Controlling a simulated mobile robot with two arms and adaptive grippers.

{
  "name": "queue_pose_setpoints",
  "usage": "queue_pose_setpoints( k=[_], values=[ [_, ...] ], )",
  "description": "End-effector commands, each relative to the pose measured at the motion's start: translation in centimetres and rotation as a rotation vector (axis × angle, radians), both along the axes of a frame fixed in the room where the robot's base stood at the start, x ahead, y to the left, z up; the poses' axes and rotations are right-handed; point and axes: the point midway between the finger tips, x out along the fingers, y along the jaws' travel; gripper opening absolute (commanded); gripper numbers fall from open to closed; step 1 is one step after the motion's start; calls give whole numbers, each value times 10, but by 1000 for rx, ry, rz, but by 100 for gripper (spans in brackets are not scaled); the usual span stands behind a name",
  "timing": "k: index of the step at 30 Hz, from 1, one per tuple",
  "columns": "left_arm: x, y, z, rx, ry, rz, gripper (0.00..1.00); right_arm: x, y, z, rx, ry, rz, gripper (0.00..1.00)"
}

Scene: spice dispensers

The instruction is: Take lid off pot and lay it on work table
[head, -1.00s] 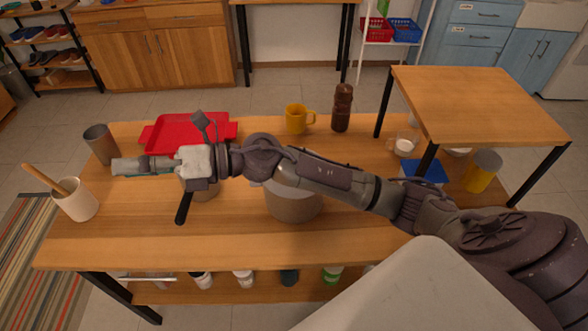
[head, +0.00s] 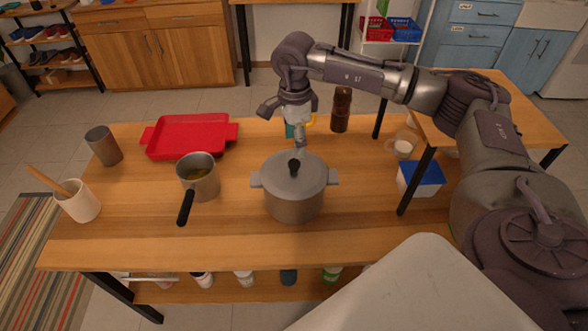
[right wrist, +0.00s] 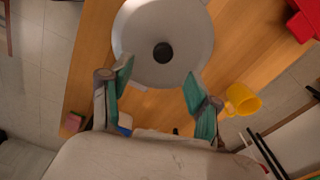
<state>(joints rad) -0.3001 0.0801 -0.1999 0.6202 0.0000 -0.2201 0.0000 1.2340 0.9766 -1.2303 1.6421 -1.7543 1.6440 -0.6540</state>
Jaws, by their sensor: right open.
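A grey pot (head: 294,208) with two side handles stands on the wooden work table (head: 120,225). Its grey lid (head: 275,176) sits on top with a dark round knob (head: 294,165) in the middle. My right gripper (head: 296,137) points down above the far side of the pot, apart from the lid. In the right wrist view its two teal-padded fingers (right wrist: 158,80) are spread with nothing between them. The lid (right wrist: 185,30) and knob (right wrist: 163,53) lie just beyond the fingertips there. My left gripper is not in view.
A saucepan (head: 203,187) stands left of the pot, with a red tray (head: 187,136) behind it. A brown bottle (head: 341,112) and a mostly hidden yellow mug (right wrist: 240,100) are at the back. A blue-lidded box (head: 424,175) is right.

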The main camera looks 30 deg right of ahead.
Motion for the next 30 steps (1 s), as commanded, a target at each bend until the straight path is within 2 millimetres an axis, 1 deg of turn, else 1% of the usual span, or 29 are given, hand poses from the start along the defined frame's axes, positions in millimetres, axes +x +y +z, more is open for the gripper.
queue_pose_setpoints(
  k=[1, 3, 8, 11, 15, 19, 22, 28, 29, 30],
  values=[
    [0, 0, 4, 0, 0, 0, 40, 0, 0, -8, 0, 3, 0, 61],
    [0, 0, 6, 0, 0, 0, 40, 0, 0, -18, 1, 3, 0, 61],
    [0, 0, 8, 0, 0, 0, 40, 0, 1, -30, 2, -1, 2, 61],
    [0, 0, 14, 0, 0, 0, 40, 1, 0, -37, 2, 2, 1, 61],
    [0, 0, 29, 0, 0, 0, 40, 4, -3, -57, 1, 3, 0, 61],
    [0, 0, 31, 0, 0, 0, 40, 4, -2, -75, 3, 1, 2, 61],
    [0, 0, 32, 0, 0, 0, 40, 5, -3, -82, 2, 0, 1, 61],
    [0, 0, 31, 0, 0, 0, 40, 5, -3, -83, 3, -1, 1, 61],
    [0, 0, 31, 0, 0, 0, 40, 5, -3, -83, 3, -1, 1, 58],
    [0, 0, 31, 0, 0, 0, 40, 5, -3, -83, 3, -1, 1, 51]
  ],
)
